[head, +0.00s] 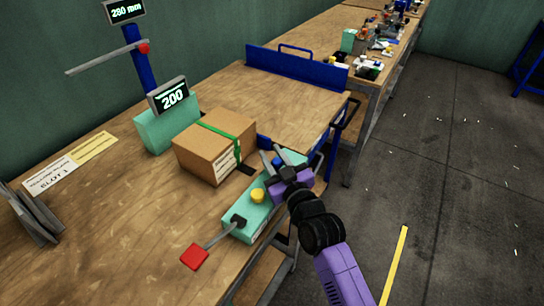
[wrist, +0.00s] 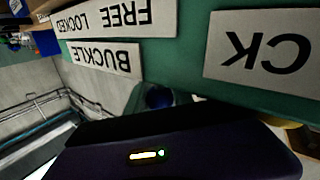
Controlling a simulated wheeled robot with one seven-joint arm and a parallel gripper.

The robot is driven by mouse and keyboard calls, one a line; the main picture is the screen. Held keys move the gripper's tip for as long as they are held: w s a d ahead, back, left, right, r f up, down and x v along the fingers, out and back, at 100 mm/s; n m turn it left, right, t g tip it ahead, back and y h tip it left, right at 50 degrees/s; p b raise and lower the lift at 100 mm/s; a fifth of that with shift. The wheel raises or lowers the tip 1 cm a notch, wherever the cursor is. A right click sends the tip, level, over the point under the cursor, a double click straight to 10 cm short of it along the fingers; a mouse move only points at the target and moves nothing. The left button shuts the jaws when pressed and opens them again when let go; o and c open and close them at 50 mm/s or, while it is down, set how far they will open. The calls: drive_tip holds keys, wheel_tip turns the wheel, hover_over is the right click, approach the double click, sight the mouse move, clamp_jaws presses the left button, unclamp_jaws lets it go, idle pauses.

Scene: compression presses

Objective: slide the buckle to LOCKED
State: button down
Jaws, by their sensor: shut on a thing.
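A teal press unit (head: 238,225) stands at the table's front edge. My gripper (head: 276,166) is over its far end, with its fingers low against the unit. A small blue knob (head: 271,171), which looks like the buckle slider, sits by the fingers; it also shows in the wrist view (wrist: 158,97), partly hidden behind my dark gripper body. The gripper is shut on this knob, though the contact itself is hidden. Upside-down labels read BUCKLE (wrist: 104,56) and FREE LOCKED (wrist: 105,18). Which of the two marks the knob stands at cannot be told.
A yellow knob (head: 257,195) and a lever with a red end (head: 195,256) are on the unit's near side. A green-strapped cardboard box (head: 204,150) stands close to its left. Behind are a display reading 200 (head: 171,97) and a blue-railed board (head: 295,68).

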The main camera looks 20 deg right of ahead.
drive_tip(key=shift+w+d+f+b, duration=0.25)
drive_tip(key=shift+d+b, duration=0.1)
drive_tip(key=shift+b, duration=0.15)
drive_tip(key=w+d+b, duration=0.1)
drive_tip(key=b, duration=0.1)
drive_tip(key=w+d+b, duration=0.1)
drive_tip(key=b, duration=0.1)
drive_tip(key=shift+d, duration=0.35)
drive_tip(key=shift+w+d+b, duration=0.2)
drive_tip(key=shift+d+b, duration=0.05)
drive_tip(key=shift+b, duration=0.1)
drive_tip(key=shift+d+r, duration=0.2)
drive_tip(key=shift+r, duration=0.1)
drive_tip(key=shift+w, duration=0.1)
drive_tip(key=c, duration=1.1)
unclamp_jaws()
drive_tip(key=shift+d, duration=0.1)
drive_tip(key=shift+s+d, duration=0.1)
drive_tip(key=shift+s, duration=3.8)
